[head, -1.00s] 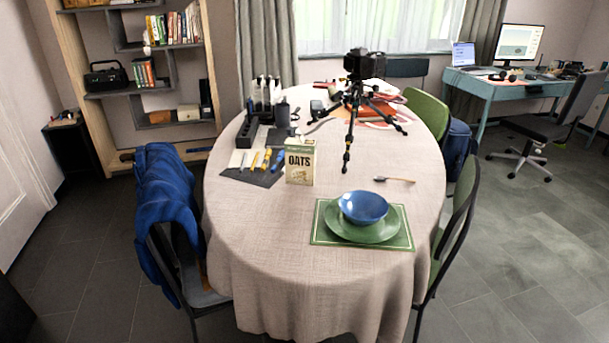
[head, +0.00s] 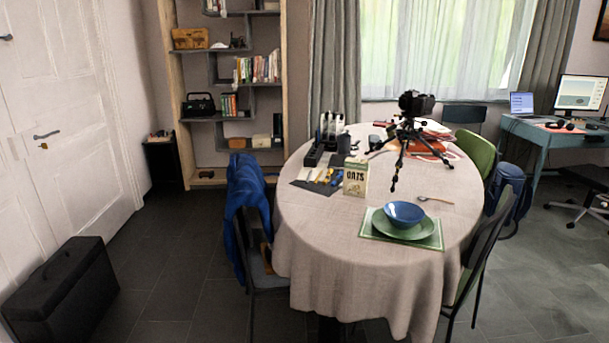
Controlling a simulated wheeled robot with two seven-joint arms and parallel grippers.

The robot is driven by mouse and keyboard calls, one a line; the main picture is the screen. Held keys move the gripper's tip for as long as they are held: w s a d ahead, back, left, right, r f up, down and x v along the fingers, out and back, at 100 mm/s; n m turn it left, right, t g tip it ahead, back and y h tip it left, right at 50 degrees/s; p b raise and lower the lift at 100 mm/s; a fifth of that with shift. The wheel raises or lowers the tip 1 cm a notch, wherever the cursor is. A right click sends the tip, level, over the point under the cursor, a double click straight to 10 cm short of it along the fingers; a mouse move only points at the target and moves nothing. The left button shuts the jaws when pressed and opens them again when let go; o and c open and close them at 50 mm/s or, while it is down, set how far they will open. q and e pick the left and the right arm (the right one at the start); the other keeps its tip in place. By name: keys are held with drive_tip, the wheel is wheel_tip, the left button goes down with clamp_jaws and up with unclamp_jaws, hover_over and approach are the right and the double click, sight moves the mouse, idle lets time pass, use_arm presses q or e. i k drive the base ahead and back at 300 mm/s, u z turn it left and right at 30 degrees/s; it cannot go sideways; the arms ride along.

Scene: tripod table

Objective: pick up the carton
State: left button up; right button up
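The carton (head: 355,178) is a cream and green box marked OATS. It stands upright on the round table (head: 312,231), which is covered with a pale cloth, left of the table's middle. Its front faces me and nothing covers it. Neither of my grippers shows in the head view.
A blue bowl (head: 404,213) on a green plate (head: 379,225) sits right of the carton. Behind stands a camera on a tripod (head: 408,145). Markers lie on a dark mat (head: 310,187). Chairs flank the table, one with a blue jacket (head: 244,210). Floor at left is clear before a black case (head: 62,290).

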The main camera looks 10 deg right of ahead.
sight(357, 171)
drive_tip(key=u, duration=0.8)
drive_tip(key=i, duration=1.8)
drive_tip(key=z, duration=0.85)
